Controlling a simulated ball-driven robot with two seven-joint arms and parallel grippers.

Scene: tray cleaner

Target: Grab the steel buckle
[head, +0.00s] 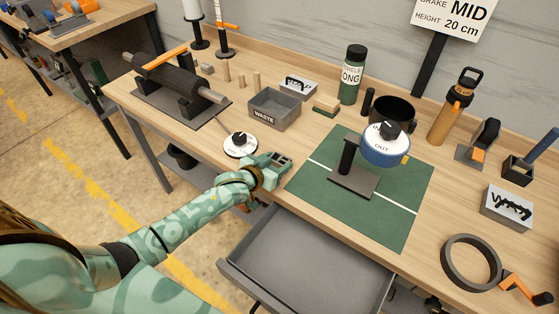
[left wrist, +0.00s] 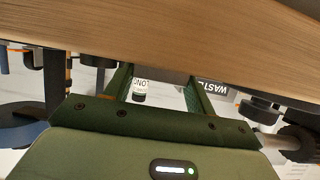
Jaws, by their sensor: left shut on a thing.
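My left gripper (head: 280,163) is low at the table's front edge, between the white round dial (head: 240,146) and the green mat (head: 305,179). Its grey fingertips show just over the tabletop in the head view. In the left wrist view, its two green fingers stand apart and run up behind a wooden surface (left wrist: 190,35) that hides their tips. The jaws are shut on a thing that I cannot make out. I cannot identify the steel buckle in either view. My right gripper is not in view.
A grey drawer (head: 330,262) stands open below the front edge, and its visible floor is bare. Behind my gripper is the grey WASTE box (head: 274,118). A dark stand (head: 352,182) with a blue-and-white round piece (head: 386,148) is on the mat. A dark ring (head: 447,270) lies at right.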

